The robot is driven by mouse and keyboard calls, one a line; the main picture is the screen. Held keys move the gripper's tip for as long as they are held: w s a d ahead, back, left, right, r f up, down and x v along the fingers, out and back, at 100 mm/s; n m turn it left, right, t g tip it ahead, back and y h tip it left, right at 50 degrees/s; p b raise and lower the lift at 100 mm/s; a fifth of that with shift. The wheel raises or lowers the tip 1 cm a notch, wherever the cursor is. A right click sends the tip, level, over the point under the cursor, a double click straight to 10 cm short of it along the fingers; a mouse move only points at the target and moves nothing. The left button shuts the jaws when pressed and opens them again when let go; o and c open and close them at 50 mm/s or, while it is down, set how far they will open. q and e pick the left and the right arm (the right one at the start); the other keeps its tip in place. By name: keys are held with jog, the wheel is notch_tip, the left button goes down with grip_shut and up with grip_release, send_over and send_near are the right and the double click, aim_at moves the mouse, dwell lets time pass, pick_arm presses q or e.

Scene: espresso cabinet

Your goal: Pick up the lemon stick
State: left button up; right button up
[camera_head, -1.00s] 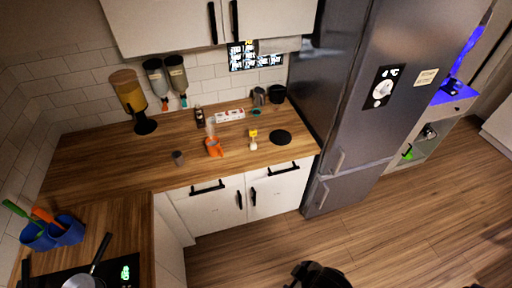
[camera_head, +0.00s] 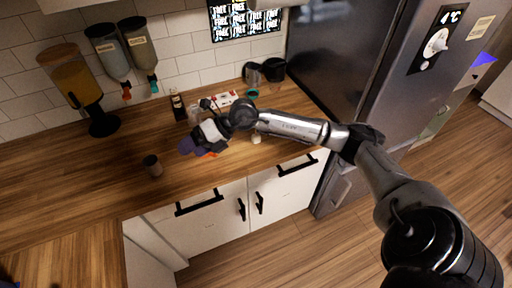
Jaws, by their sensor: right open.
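My right arm reaches in from the lower right across the counter. My right gripper (camera_head: 196,147) is open above the wooden counter, over an orange holder (camera_head: 210,154) that it mostly covers. I cannot make out a lemon stick for sure. A small pale object (camera_head: 256,138) shows just below my forearm, and its upper part is hidden by the arm. My left gripper is not in view.
A small dark cup (camera_head: 153,165) stands left of the gripper. A dark bottle (camera_head: 178,107) and a red-and-white box (camera_head: 226,98) stand behind it. Dispensers (camera_head: 80,88) line the wall. A fridge (camera_head: 345,60) borders the right. The left counter is clear.

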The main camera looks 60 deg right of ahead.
jog(key=s+d+f+m+g+h+b, duration=0.1)
jog(key=s+d+m+g+h+b, duration=0.15)
jog(key=d+h, duration=0.75)
jog(key=s+d+f+m+g+h+b, duration=0.15)
jog(key=d+b, duration=0.25)
jog(key=d, duration=1.3)
jog(key=shift+h, duration=0.35)
jog(key=shift+d+b+x, duration=0.15)
jog(key=shift+b+x, duration=0.05)
jog(key=shift+x, duration=1.65)
jog(key=shift+d+b+x, duration=0.2)
jog(key=shift+b+x, duration=0.05)
jog(key=shift+x, duration=1.65)
jog(key=shift+d+b+x, duration=0.15)
jog(key=shift+b+x, duration=0.05)
jog(key=shift+x, duration=1.65)
jog(key=shift+w+f, duration=0.1)
jog(key=shift+f, duration=0.2)
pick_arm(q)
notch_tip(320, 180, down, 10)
pick_arm(e)
jog(key=shift+d, duration=0.1)
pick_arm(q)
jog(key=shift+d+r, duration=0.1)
pick_arm(e)
jog(key=shift+c, duration=0.2)
